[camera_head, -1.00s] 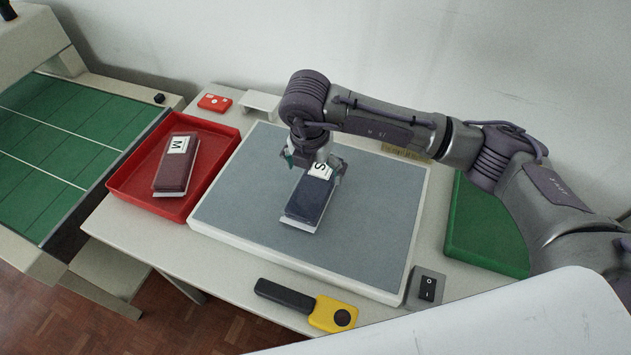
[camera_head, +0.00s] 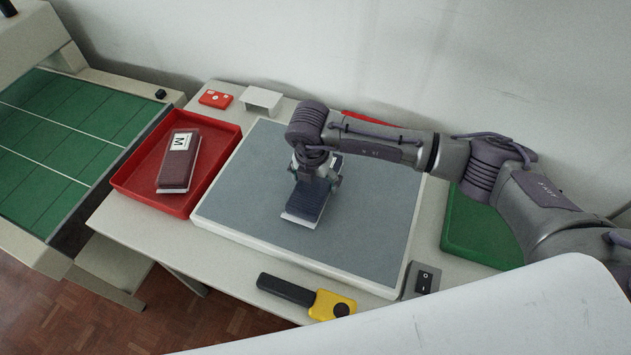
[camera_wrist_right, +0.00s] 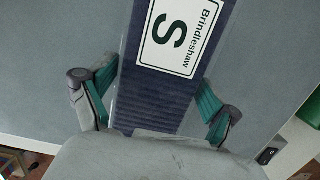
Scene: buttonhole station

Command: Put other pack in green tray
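A dark blue pack (camera_head: 305,205) with a white "Brindleshaw S" label lies on the grey mat (camera_head: 370,225). It fills the middle of the right wrist view (camera_wrist_right: 160,95). My right gripper (camera_head: 316,172) is open above it, with its teal-padded fingers (camera_wrist_right: 160,88) on either side of the pack, close to its edges. In the head view the gripper hides the label. A maroon pack (camera_head: 175,172) marked M lies in the red tray (camera_head: 122,184) at left. The green tray (camera_head: 470,235) is at right, partly behind my right arm; its visible part is bare. My left gripper is not in view.
A yellow-and-black tool (camera_head: 325,304) and a switch box (camera_head: 423,281) lie along the table's front edge. A red box (camera_head: 215,99) and a small white stand (camera_head: 261,101) are at the back. Another red object (camera_head: 362,117) shows behind my arm. A green-topped station stands at far left.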

